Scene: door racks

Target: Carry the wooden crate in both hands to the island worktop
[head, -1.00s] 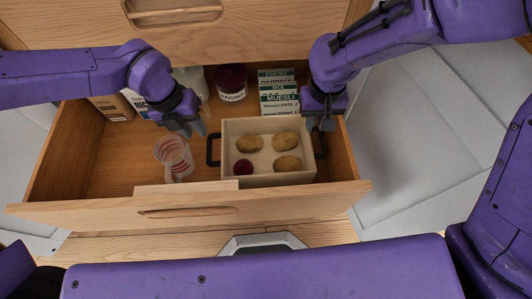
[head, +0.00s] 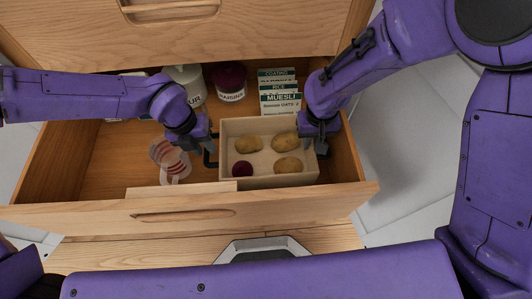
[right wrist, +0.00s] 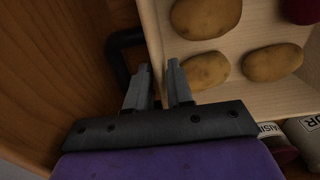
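The wooden crate (head: 229,133) sits inside the open drawer, with several potatoes (head: 287,165) and a dark red round vegetable (head: 242,169) in it. It has a black handle at each end. My left gripper (head: 205,139) is beside the left handle (head: 209,157); whether its fingers are apart is unclear. My right gripper (head: 318,140) is at the crate's right end and partly hides that handle. In the right wrist view my right gripper (right wrist: 159,78) is open, fingers apart near the crate's wall (right wrist: 154,32), with the black handle (right wrist: 118,48) beside them.
A clear measuring jug (head: 170,160) stands left of the crate. Behind are muesli and other boxes (head: 280,95), a raisins jar (head: 230,85) and a white container (head: 186,82). The drawer's front panel (head: 190,210) is nearest me. An upper drawer front (head: 180,30) overhangs the back.

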